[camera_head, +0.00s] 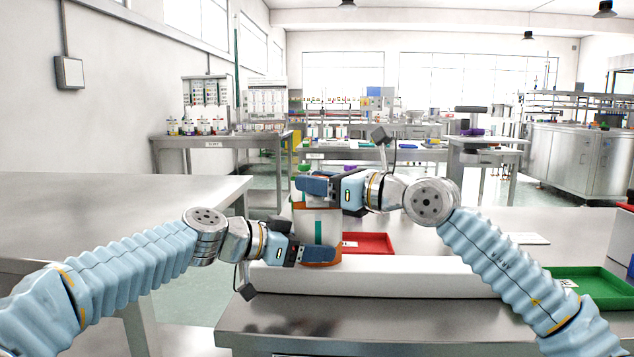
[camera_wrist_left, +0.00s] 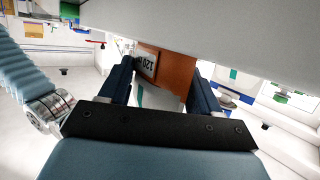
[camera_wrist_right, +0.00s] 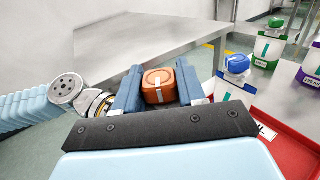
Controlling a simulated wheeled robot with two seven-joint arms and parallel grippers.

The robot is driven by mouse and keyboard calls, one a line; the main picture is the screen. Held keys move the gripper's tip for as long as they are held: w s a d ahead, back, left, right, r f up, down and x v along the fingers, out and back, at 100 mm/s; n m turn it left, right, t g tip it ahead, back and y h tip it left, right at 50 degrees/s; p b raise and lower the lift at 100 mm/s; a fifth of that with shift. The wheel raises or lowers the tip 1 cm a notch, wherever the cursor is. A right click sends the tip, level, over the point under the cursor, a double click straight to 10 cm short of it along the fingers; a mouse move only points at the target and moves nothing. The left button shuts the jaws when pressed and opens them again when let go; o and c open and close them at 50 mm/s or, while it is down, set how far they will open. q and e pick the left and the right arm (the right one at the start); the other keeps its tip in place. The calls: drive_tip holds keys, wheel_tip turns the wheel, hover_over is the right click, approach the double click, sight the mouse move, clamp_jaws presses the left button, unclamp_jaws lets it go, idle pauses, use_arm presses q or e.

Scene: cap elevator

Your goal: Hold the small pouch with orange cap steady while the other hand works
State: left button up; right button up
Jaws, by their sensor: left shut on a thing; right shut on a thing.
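The small pouch (camera_head: 306,222) stands upright in the head view, with a pale body, a teal stripe and an orange lower part. My left gripper (camera_head: 318,254) is shut on the orange lower part (camera_wrist_left: 177,73), which bears a label reading "120" in the left wrist view. My right gripper (camera_head: 316,188) is above it, shut on the orange cap (camera_wrist_right: 158,86), which sits between both fingers in the right wrist view. The fingers hide much of the cap in the head view. I cannot tell whether cap and body are apart.
A long white block (camera_head: 390,278) lies along the front of the metal table, just below the left gripper. A red tray (camera_head: 378,243) is behind it; a green tray (camera_head: 592,290) is at right. A blue-capped pouch (camera_wrist_right: 236,84) stands near the red tray, with others behind.

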drive_tip(key=shift+w+d, duration=0.1)
drive_tip(key=shift+d, duration=0.05)
idle(0.3)
drive_tip(key=o, duration=1)
drive_tip(key=v, duration=1.2)
